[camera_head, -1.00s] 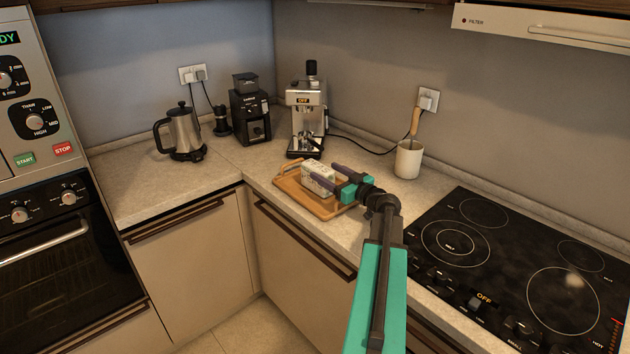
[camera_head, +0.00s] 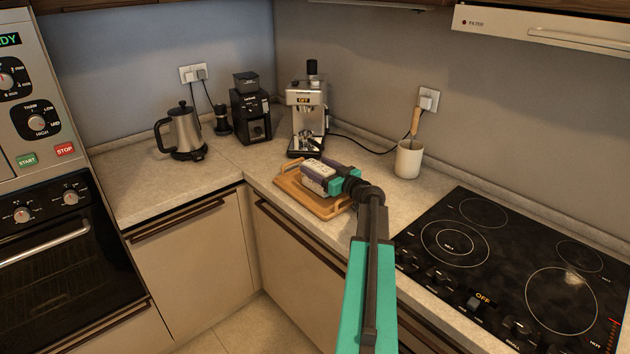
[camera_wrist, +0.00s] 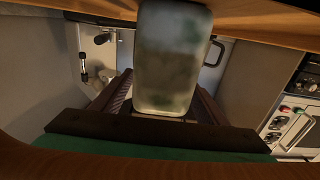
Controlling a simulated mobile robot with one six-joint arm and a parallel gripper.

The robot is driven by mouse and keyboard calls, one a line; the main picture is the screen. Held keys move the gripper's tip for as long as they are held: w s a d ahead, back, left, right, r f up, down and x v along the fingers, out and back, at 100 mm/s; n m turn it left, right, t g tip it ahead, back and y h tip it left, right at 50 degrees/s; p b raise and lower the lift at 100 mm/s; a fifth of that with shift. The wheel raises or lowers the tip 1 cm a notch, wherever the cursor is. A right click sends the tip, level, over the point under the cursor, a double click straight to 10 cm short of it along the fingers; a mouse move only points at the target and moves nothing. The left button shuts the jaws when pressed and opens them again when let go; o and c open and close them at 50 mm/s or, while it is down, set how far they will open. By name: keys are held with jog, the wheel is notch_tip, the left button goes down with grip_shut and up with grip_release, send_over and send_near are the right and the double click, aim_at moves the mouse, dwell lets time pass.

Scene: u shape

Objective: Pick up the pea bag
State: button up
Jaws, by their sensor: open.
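The pea bag (camera_head: 312,186) is a pale, blocky packet on a wooden tray (camera_head: 334,211) on the counter. In the wrist view the bag (camera_wrist: 172,62) stands large in the middle, pale with blurred greenish patches. My gripper (camera_head: 314,172) reaches in from the right in the head view, with its fingers over and alongside the bag. In the wrist view my gripper (camera_wrist: 160,100) is open, with one dark finger on each side of the bag. I cannot tell whether either finger touches it. The fingers hide part of the bag in the head view.
A coffee machine (camera_head: 306,115) stands behind the tray, with a grinder (camera_head: 250,112) and kettle (camera_head: 182,132) to its left. A white crock (camera_head: 408,159) with a wooden handle stands to the right. A black hob (camera_head: 500,265) lies at the right. The left counter is mostly clear.

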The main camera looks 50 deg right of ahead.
jog(key=c, duration=1.5)
jog(key=shift+o, duration=0.2)
jog(key=shift+r+p, duration=0.25)
jog(key=shift+p, duration=0.05)
